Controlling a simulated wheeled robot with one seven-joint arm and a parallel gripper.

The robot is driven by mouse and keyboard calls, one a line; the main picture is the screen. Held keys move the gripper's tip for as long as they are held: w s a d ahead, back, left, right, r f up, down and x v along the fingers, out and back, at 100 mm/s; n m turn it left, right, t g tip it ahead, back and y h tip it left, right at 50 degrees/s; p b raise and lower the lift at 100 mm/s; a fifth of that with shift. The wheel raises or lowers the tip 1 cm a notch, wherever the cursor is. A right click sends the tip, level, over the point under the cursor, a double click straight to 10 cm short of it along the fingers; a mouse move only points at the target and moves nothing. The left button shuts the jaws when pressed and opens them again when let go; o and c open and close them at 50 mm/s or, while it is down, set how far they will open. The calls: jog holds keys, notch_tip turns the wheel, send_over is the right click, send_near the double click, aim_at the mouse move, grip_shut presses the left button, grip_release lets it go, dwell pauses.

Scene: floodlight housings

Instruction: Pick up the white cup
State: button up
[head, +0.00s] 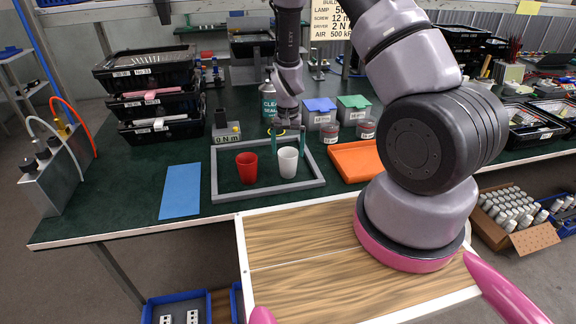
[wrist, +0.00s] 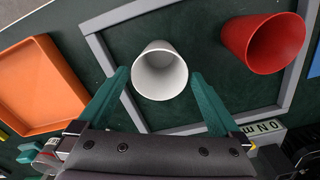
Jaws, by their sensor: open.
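The white cup (head: 288,162) stands upright inside a grey frame (head: 216,185) on the green table, to the right of the red cup (head: 246,168). My gripper (head: 288,145) is at the white cup, with its green fingers apart. In the wrist view the white cup (wrist: 160,72) lies between and just ahead of the open fingertips of my gripper (wrist: 160,78), one on each side. I cannot tell whether either finger touches it. The red cup (wrist: 264,44) is at the upper right there, clear of the fingers.
An orange tray (head: 352,172) lies right of the frame, and a blue sheet (head: 181,191) lies left. Small jars (head: 330,132) and lidded boxes stand behind. Stacked black bins (head: 150,95) stand at the back left. The table between the blue sheet and the left device is clear.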

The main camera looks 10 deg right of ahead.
aim_at(288, 155)
jog(key=shift+f, duration=1.55)
jog(key=c, duration=1.1)
jog(key=shift+c, duration=0.2)
jog(key=shift+r, duration=0.1)
